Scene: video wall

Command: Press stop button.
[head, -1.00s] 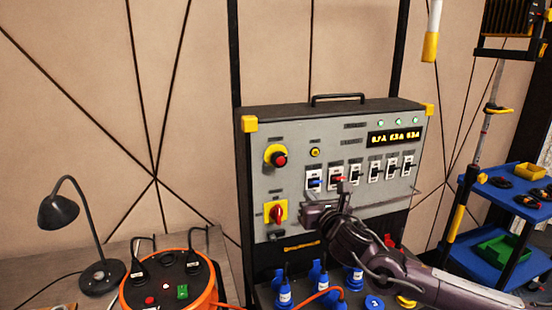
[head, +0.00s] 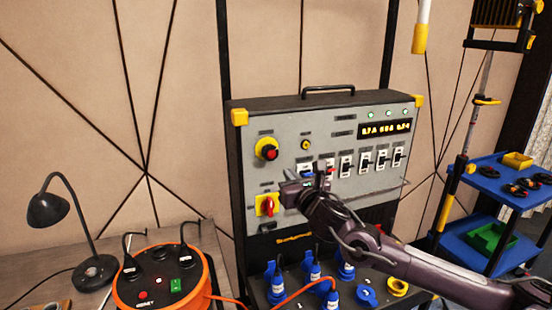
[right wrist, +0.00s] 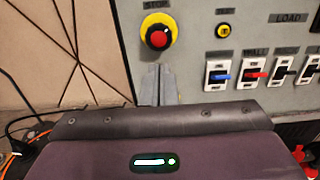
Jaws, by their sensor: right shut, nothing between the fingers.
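The stop button is a red knob on a round yellow plate (head: 267,149) at the upper left of the grey control panel (head: 325,135). In the right wrist view the red stop button (right wrist: 159,39) sits under a "STOP" label, just above my fingertips. My right gripper (head: 290,174) is shut and empty, in front of the panel, below and to the right of the button. In the right wrist view its shut fingers (right wrist: 159,70) point up at the panel, apart from the button. My left gripper is not in view.
A row of breaker switches (head: 363,163) is to the right. Blue plugs (head: 313,265) stand below the panel. A black lamp (head: 62,215) and an orange power reel (head: 160,280) are at left.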

